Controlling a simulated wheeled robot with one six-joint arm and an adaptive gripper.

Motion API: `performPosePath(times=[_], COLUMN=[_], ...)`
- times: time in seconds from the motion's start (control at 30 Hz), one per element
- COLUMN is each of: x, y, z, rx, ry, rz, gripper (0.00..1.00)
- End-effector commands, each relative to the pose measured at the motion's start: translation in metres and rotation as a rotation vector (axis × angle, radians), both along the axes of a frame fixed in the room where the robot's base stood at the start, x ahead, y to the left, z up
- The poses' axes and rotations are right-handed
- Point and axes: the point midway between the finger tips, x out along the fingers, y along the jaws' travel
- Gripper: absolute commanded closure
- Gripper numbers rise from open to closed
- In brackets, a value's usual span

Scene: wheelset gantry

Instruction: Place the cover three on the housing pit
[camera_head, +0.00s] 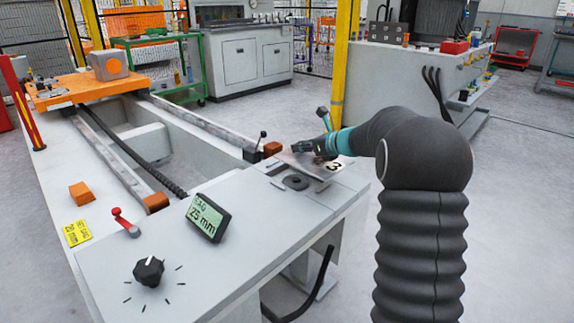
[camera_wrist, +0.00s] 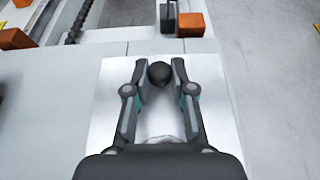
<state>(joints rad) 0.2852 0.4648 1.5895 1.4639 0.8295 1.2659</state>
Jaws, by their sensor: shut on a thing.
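Cover three is a flat silver plate (camera_head: 322,172) marked with a 3, at the right end of the pale bench in the head view. In the wrist view the bright plate (camera_wrist: 108,92) lies under my gripper (camera_wrist: 158,76), with a round black knob (camera_wrist: 159,74) on it. My gripper's two fingers are shut on this knob, one on each side.
Orange blocks (camera_head: 272,149) and a small black lever (camera_head: 252,152) stand near the rail ends. A display reading 25 mm (camera_head: 208,217), a red lever (camera_head: 125,222) and a dial (camera_head: 148,271) occupy the bench front.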

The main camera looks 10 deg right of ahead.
Motion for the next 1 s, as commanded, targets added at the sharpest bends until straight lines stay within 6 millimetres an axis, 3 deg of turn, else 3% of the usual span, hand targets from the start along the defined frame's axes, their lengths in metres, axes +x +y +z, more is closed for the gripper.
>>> performPosePath(times=[0.13, 0.33, 0.57, 0.8, 1.0], x=[0.02, 0.039, 0.043, 0.043, 0.043], y=[0.022, 0.039, 0.042, 0.042, 0.042], z=[-0.019, -0.033, -0.044, -0.075, -0.077], rx=[0.001, 0.0, -0.001, 0.0, -0.001], ry=[0.0, -0.001, -0.001, 0.0, -0.002], rz=[0.002, -0.002, -0.005, -0.005, -0.005], gripper=[1.0, 1.0, 1.0, 1.0, 1.0])
